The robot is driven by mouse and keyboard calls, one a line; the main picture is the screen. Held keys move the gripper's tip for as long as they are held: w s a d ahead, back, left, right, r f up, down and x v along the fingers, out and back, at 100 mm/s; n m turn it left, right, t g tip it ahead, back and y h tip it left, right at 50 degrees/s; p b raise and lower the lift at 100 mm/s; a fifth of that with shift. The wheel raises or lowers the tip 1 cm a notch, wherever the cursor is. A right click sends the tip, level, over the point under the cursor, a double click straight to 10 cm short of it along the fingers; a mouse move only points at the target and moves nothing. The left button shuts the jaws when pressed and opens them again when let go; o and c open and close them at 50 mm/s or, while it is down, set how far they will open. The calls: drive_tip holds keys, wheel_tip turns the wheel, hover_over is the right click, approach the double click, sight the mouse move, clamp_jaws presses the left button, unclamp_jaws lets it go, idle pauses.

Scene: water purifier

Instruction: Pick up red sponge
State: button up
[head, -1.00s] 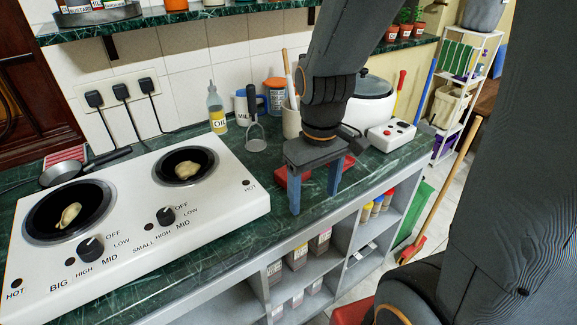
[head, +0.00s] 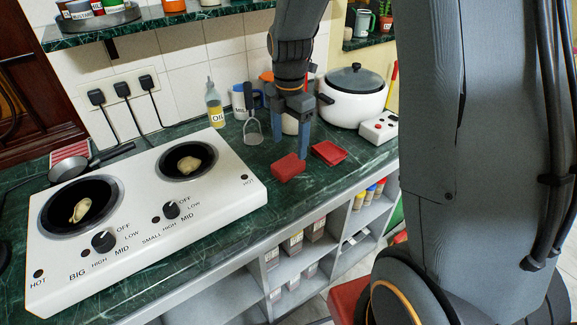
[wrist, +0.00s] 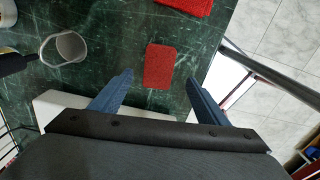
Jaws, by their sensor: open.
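The red sponge (head: 289,167) lies flat on the dark green marble counter, right of the white two-burner stove. My gripper (head: 292,140) is open and empty, with its blue fingers pointing down above and just behind the sponge. In the wrist view the sponge (wrist: 159,66) shows whole, beyond and between the two spread fingertips. It is apart from both fingers.
A masher (head: 253,130), an oil bottle (head: 215,108) and a white pot (head: 354,98) stand behind. The stove (head: 150,215) fills the left; the counter's front edge is close to the sponge.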

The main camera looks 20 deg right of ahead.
sight(288, 163)
drive_tip(key=shift+a+f+p, duration=0.1)
drive_tip(key=shift+f+p, duration=0.85)
drive_tip(key=shift+f, duration=2.45)
drive_tip(key=shift+c, duration=0.2)
drive_tip(key=c, duration=1.1)
